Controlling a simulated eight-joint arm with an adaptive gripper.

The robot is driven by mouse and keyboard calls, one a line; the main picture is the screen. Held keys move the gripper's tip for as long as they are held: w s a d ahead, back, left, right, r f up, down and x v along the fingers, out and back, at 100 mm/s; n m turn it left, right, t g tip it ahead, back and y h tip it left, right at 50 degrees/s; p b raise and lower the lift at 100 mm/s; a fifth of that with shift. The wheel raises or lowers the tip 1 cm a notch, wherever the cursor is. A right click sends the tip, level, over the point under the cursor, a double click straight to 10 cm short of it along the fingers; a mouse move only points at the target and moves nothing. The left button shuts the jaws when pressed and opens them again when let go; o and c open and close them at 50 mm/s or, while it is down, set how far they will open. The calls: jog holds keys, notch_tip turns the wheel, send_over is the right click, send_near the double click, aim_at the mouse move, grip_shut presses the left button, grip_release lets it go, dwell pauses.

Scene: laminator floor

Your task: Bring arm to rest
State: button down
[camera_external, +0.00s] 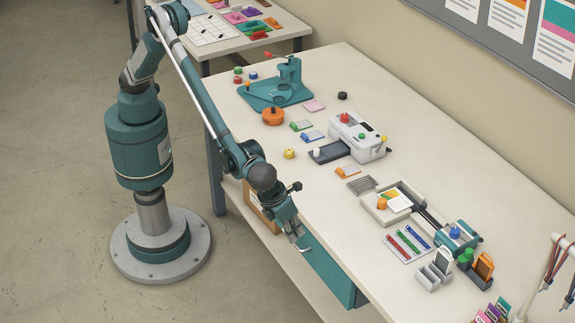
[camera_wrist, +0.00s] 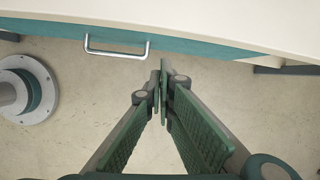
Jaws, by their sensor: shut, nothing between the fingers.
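My gripper (camera_external: 301,241) hangs at the front edge of the long workbench (camera_external: 330,215) in the external view, pointing down by the teal drawer (camera_external: 330,274). In the wrist view my gripper (camera_wrist: 162,92) shows its two green fingers with their tips together and nothing between them. The drawer's metal handle (camera_wrist: 118,52) lies beyond the fingertips, up and to the left, apart from them. The bare floor (camera_wrist: 210,82) shows behind the fingers.
The bench top holds a white laminator-like machine (camera_external: 357,137), a teal press (camera_external: 276,90), a pale tray (camera_external: 393,202) and several small coloured pieces. A cardboard box (camera_external: 258,208) stands on the lower shelf. Open floor (camera_external: 60,180) lies at the left.

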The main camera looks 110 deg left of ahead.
jog(key=s+a+r+n+h, duration=0.1)
jog(key=s+a+r+n, duration=0.15)
jog(key=a+r, duration=0.6)
jog(key=s+a+r+n, duration=0.2)
jog(key=a+r+n, duration=0.2)
jog(key=a+r, duration=0.4)
jog(key=s+a+r+n+t+h, duration=0.1)
jog(key=s+a+r+n, duration=0.3)
jog(key=a, duration=0.4)
jog(key=s+a+r+n, duration=0.1)
jog(key=s+a+r, duration=0.35)
jog(key=a, duration=0.35)
jog(key=s+a+r+n+t, duration=0.1)
jog(key=s+a+n, duration=0.2)
jog(key=s+a, duration=0.35)
jog(key=s+a+r+n, duration=0.2)
jog(key=s+a+n, duration=0.1)
jog(key=s+a, duration=0.4)
jog(key=s+a+f+n+t, duration=0.1)
jog(key=s+a+f+n, duration=0.2)
jog(key=s, duration=0.6)
jog(key=s+a+f+n+t, duration=0.1)
jog(key=s+a+n, duration=0.3)
jog(key=s, duration=0.4)
jog(key=shift+s+f+n+h, duration=0.4)
jog(key=shift+f+n, duration=0.15)
jog(key=shift+f, duration=0.35)
